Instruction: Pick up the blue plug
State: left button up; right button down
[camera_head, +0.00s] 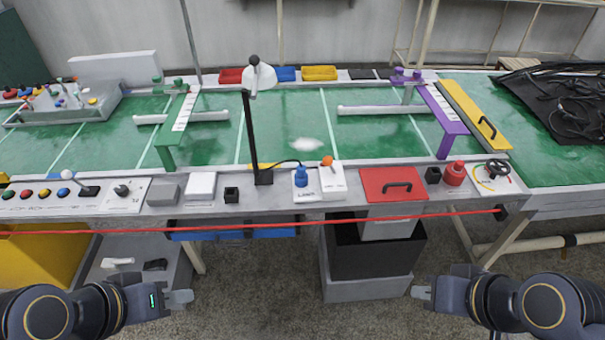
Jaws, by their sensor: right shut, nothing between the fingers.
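The blue plug (301,177) stands upright on a white labelled block at the front edge of the workbench, right of the black lamp post. My right gripper (415,292) is low at the right, shut and empty, also apart from the plug.
A red cord (250,222) stretches along the bench front. An orange-knobbed lever (328,163) stands right beside the plug, and the lamp post (250,130) rises to its left. A red panel with a handle (393,184) lies further right. The green mat (290,125) behind is mostly clear.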

aim_at(301, 172)
jog(key=i+l+u, duration=0.2)
jog(key=i+l, duration=0.15)
jog(key=l, duration=0.3)
jog(key=i+l+u, duration=0.1)
jog(key=l, duration=0.25)
jog(key=i+l+u, duration=0.1)
jog(key=i+l, duration=0.15)
jog(key=i+l+u, duration=0.1)
jog(key=l, duration=0.35)
jog(key=u, duration=2.05)
jog(key=l, duration=0.05)
